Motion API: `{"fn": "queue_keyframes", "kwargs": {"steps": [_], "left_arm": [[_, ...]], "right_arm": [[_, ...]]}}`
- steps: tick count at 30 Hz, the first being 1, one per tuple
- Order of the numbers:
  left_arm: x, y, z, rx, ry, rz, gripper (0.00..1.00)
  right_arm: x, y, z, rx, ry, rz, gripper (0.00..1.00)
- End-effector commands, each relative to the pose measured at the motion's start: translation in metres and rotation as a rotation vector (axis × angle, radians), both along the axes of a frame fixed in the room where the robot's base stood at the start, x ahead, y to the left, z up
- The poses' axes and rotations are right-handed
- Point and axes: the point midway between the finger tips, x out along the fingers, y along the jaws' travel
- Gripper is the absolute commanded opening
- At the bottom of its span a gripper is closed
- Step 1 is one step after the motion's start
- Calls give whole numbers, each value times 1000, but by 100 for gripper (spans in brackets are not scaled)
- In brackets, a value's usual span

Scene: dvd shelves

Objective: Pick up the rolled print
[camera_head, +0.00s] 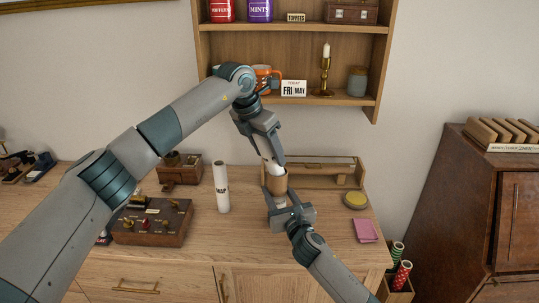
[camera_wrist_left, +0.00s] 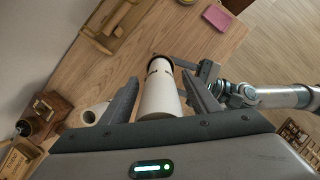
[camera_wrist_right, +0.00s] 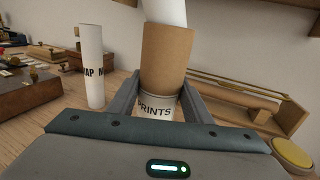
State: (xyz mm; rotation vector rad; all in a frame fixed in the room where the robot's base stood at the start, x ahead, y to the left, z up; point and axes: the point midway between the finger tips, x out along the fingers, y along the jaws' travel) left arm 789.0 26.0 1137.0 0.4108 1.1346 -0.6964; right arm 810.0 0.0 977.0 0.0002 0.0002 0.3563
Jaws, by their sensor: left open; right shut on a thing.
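The white rolled print (camera_head: 273,167) sticks up out of a brown tube (camera_head: 277,184), whose white band in the right wrist view reads "PRINTS" (camera_wrist_right: 155,107). My left gripper (camera_head: 268,155) comes down from above. Its open fingers are on either side of the roll, which also shows between them in the left wrist view (camera_wrist_left: 160,95); contact cannot be told. My right gripper (camera_head: 284,208) is shut on the lower part of the tube, which stands upright. The roll's lower part is hidden inside the tube.
A second white roll (camera_head: 221,187), marked like "MAP", stands on the desk to the left. A brown control box (camera_head: 152,222) lies nearer. A low wooden rack (camera_head: 318,174), a yellow round tin (camera_head: 355,199) and a pink pad (camera_head: 365,230) lie right. A wall shelf (camera_head: 310,97) hangs above.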

Motion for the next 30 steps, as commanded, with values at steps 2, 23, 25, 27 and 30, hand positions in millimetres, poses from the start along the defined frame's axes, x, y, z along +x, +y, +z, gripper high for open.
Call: {"fn": "queue_keyframes", "kwargs": {"steps": [2,23,25,27,30], "left_arm": [[0,0,0,0,0,0,51],[0,0,17,1,-2,1,8],[1,0,27,1,-3,1,8],[1,0,38,0,-3,1,8],[0,0,55,0,-3,0,8]], "right_arm": [[0,0,0,0,0,0,21],[0,0,0,0,0,0,21],[0,0,0,0,0,0,21],[0,0,0,0,0,0,21],[0,0,0,0,1,0,21]]}}
